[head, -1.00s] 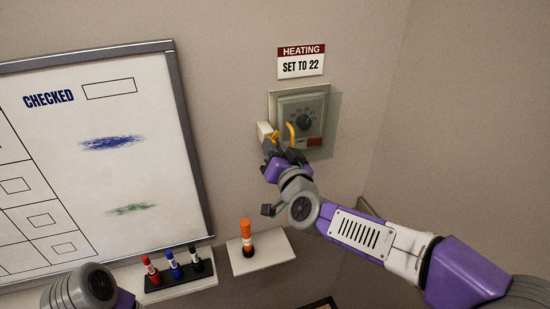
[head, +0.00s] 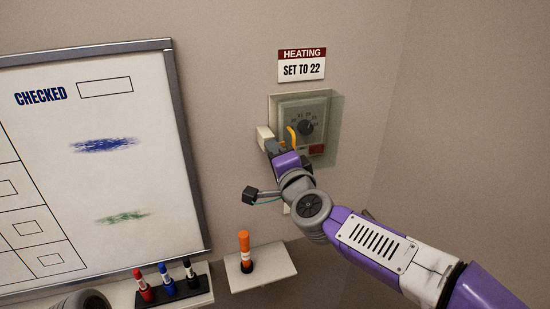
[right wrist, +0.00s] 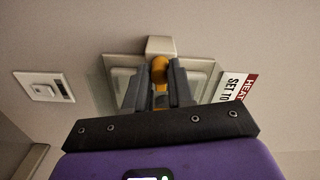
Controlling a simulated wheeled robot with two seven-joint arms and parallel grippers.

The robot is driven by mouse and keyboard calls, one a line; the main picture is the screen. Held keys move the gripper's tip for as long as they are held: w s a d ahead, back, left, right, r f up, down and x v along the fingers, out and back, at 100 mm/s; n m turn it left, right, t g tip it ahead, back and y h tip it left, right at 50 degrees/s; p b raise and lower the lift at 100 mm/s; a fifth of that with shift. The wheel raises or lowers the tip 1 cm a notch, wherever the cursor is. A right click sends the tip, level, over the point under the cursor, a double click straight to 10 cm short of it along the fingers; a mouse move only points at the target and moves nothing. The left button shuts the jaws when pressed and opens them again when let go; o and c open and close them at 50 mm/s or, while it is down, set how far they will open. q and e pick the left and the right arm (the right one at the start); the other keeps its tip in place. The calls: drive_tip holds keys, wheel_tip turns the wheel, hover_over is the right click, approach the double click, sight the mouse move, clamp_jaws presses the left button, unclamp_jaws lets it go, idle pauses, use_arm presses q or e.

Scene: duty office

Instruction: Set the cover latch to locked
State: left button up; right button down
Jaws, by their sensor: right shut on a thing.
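The thermostat (head: 327,112) is on the wall under a clear cover, with a dark round dial (head: 306,127) and a red patch (head: 316,149) at lower right. A pale block (head: 265,138) sits at the cover's left edge and also shows in the right wrist view (right wrist: 160,46). My right gripper (head: 279,145) is at this block, its dark fingers shut on the orange cover latch (right wrist: 160,70). A curved orange piece (head: 291,136) stands just right of the fingers. The latch's setting cannot be read. My left gripper is out of view.
A sign (head: 302,66) reads HEATING SET TO 22. A wall switch (right wrist: 42,86) shows in the right wrist view.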

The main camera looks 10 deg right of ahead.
drive_tip(key=shift+m, duration=0.6)
drive_tip(key=c, duration=1.2)
unclamp_jaws()
drive_tip(key=shift+c, duration=0.2)
drive_tip(key=s+d, duration=0.1)
drive_tip(key=s, duration=0.6)
drive_tip(key=shift+s, duration=0.25)
